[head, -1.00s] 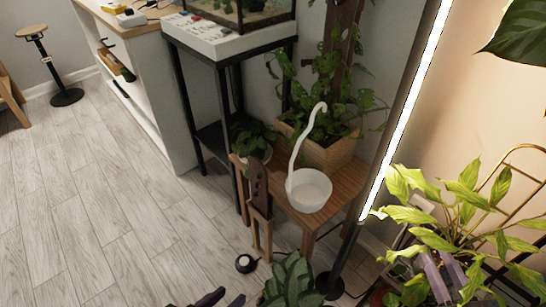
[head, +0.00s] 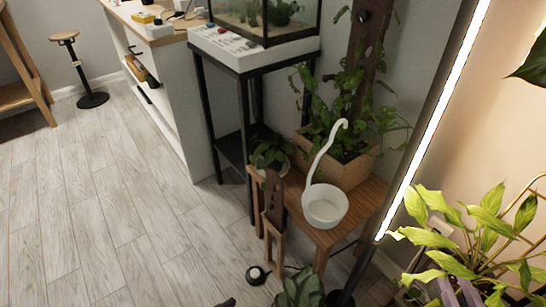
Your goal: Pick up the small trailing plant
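A small leafy plant (head: 270,151) in a pale pot stands low behind the wooden stool, beside the black stand. It looks like the small trailing plant; leaves hide part of its pot. Of my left gripper (head: 226,302) only a dark tip shows at the bottom edge, well in front of the small plant.
A white long-handled pot (head: 326,207) and a woven basket plant (head: 343,168) share the wooden stool (head: 370,197). A lit pole (head: 433,125) rises at right. A dark-leaved plant (head: 299,291) and a small round black object (head: 257,275) are in front.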

